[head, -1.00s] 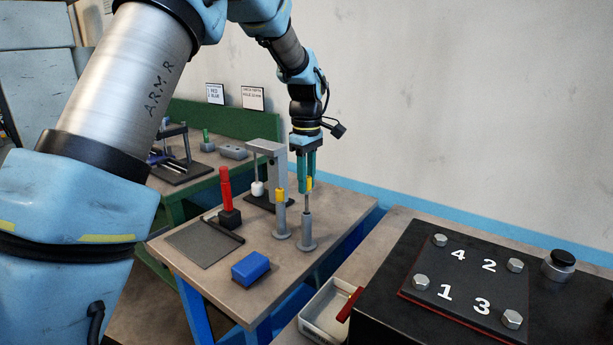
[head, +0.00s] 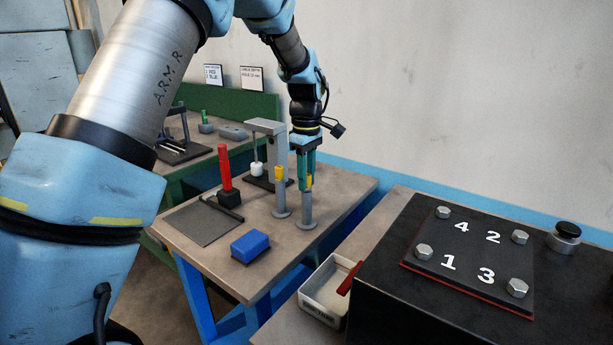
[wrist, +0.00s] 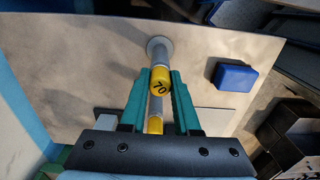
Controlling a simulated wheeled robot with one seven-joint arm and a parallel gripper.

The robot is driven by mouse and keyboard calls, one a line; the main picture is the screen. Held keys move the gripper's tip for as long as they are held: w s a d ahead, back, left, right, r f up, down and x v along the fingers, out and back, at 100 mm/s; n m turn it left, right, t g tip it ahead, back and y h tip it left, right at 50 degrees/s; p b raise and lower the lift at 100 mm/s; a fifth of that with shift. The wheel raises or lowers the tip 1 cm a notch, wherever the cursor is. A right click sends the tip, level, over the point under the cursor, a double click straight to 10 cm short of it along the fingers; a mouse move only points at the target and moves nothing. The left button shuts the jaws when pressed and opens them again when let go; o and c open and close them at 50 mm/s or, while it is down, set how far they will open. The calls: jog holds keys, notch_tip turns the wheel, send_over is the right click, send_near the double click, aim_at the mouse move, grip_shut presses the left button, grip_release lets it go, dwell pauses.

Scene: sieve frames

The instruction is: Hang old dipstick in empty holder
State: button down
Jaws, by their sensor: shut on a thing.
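A grey upright holder (head: 306,213) with a round base stands near the right edge of the wooden table. My gripper (head: 305,178) points down over it, its teal fingers closed around a yellow dipstick cap (head: 309,181). The cap is upright at the top of the tube, with no bare rod showing between them. Whether it is fully seated I cannot tell. In the wrist view the cap (wrist: 160,81) reads "10" between the fingertips (wrist: 160,73). A second grey holder (head: 281,203) just left carries another yellow cap (head: 279,173).
A grey stand (head: 267,160) with a hanging white-ended rod is behind the holders. A white tray (head: 327,290) and a black numbered box (head: 470,255) are at right.

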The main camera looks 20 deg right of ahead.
jog(key=c, duration=0.6)
grip_release()
jog(key=shift+o, duration=0.2)
notch_tip(320, 180, up, 11)
jog(key=b, duration=0.1)
jog(key=shift+f, duration=0.1)
dwell(0.4)
